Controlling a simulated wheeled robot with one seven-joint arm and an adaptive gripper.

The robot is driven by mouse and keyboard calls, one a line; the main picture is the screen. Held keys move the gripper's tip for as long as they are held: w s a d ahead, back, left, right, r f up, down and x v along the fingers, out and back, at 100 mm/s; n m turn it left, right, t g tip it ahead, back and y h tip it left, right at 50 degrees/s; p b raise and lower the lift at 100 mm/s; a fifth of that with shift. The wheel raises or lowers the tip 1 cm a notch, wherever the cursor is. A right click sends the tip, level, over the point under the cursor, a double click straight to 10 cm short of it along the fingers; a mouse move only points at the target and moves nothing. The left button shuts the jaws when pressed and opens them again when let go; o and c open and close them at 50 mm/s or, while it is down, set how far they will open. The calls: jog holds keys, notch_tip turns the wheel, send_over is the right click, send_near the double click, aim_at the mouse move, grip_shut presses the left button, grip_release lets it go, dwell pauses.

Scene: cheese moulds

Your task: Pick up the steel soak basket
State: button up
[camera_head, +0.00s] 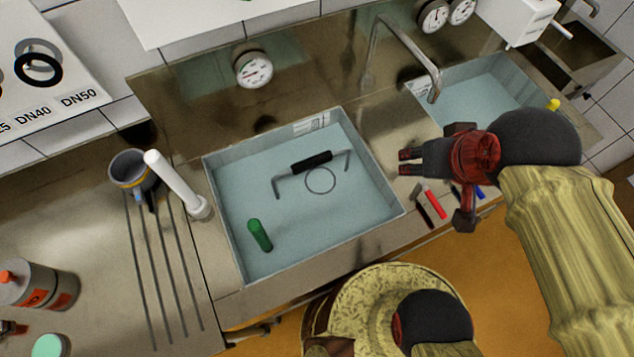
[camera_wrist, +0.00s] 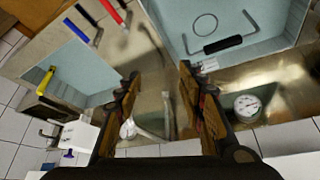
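A handle with a black grip and bent steel ends (camera_head: 312,162) shows in the left sink. A thin ring (camera_head: 320,181) lies by it. This may be the top of the soak basket; I cannot make out a basket body in the blue-grey water. The handle also shows in the wrist view (camera_wrist: 223,44), at the upper right. My gripper (camera_head: 405,162) is above the counter right of that sink, apart from the handle. In the wrist view my gripper (camera_wrist: 157,85) has its fingers spread, with nothing held between them.
The sink (camera_head: 216,212) also holds a green-handled item (camera_head: 260,235). Red (camera_head: 435,204) and black handles lie on the counter beside my gripper. A tap (camera_head: 432,78) rises behind, near a second sink (camera_head: 480,90).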

jog(key=w+a+f+n+g+p, duration=0.2)
jog(key=w+a+f+n+g, duration=0.2)
jog(key=a+f, duration=0.4)
jog(key=n+g+p, duration=0.1)
jog(key=n+g, duration=0.1)
jog(key=n, duration=0.7)
send_over(312, 160)
jog(key=s+d, duration=0.3)
jog(key=s, duration=0.2)
notch_tip(312, 160, down, 10)
jog(key=w+a+f+n, duration=0.1)
jog(key=n, duration=0.1)
jog(key=w+a+f+n, duration=0.1)
jog(key=w+n, duration=0.1)
jog(key=shift+f+h, duration=0.3)
jog(key=shift+f, duration=0.1)
jog(key=w+n, duration=0.1)
jog(key=w+a+r+n, duration=0.1)
jog(key=n, duration=0.1)
jog(key=shift+w+a, duration=0.1)
jog(key=shift+w, duration=0.2)
jog(key=shift+n, duration=1.1)
jog(key=shift+f+n, duration=0.3)
jog(key=shift+f, duration=0.1)
jog(key=shift+s+f+b, duration=0.15)
jog(key=shift+f+b, duration=0.2)
jog(key=shift+f, duration=1.4)
jog(key=shift+s+f+b, duration=0.1)
jog(key=shift+f+b, duration=0.2)
jog(key=shift+f, duration=1.45)
